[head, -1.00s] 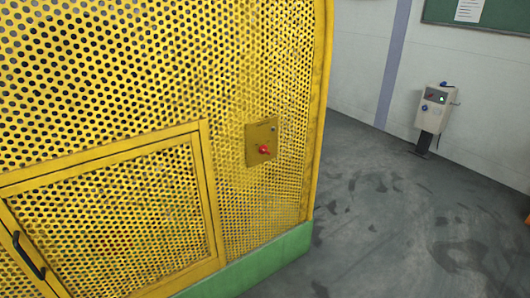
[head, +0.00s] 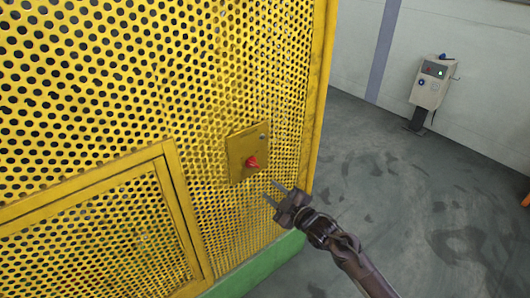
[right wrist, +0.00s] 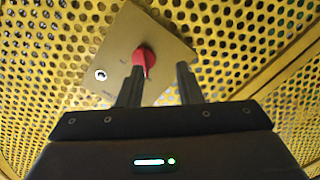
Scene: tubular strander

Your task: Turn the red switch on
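The red switch (head: 252,162) is a knob on a yellow-brown plate (head: 236,158) fixed to a yellow perforated guard. My right gripper (head: 272,192) is just below and to the right of the switch in the head view, its two fingers apart and nothing between them. In the right wrist view, the red switch (right wrist: 145,61) shows beyond the fingers, closer to the left one, which overlaps its lower left edge. I cannot tell whether that finger touches it. The plate (right wrist: 125,50) looks tilted there. My left gripper is not in view.
The perforated guard (head: 90,80) fills the left side, with a framed door (head: 90,235) at lower left and a green base (head: 262,262) below. A grey control box (head: 430,85) stands on a post by the wall.

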